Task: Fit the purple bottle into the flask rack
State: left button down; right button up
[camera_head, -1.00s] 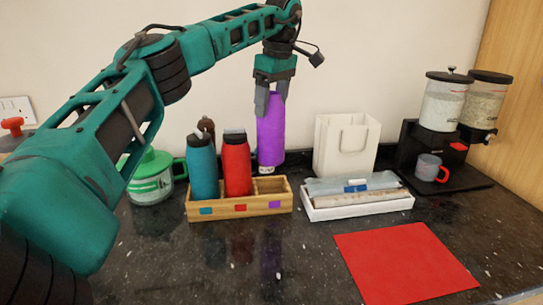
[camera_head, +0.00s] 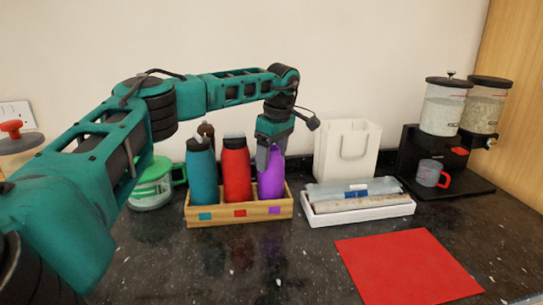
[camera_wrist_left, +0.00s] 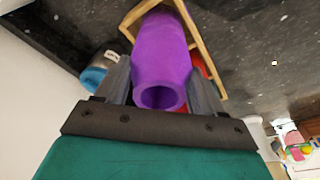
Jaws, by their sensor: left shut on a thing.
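The purple bottle (camera_head: 271,178) stands upright in the right compartment of the wooden flask rack (camera_head: 240,217), above the purple tag. Its lower end is hidden behind the rack's front wall. A teal bottle (camera_head: 202,172) and a red bottle (camera_head: 236,170) stand in the other two compartments. My left gripper (camera_head: 271,158) reaches down from above and is shut on the purple bottle near its top. In the left wrist view, the fingers lie on both sides of the purple bottle (camera_wrist_left: 163,60), inside the rack frame (camera_wrist_left: 205,55). My right gripper is out of view.
A white tray (camera_head: 360,211) with wrapped items lies right of the rack, before a white bag (camera_head: 346,150). A green-lidded jar (camera_head: 152,185) stands left. Dispensers (camera_head: 445,108) and a mug (camera_head: 430,173) are far right. A red mat (camera_head: 408,264) lies in front.

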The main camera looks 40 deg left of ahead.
pick_arm(q)
jog(key=shift+c, duration=0.2)
grip_release()
notch_tip(320, 180, up, 12)
jog(key=d, duration=0.1)
jog(key=shift+w+d+p, duration=0.15)
jog(key=shift+d+p, duration=0.25)
jog(key=shift+f, duration=0.2)
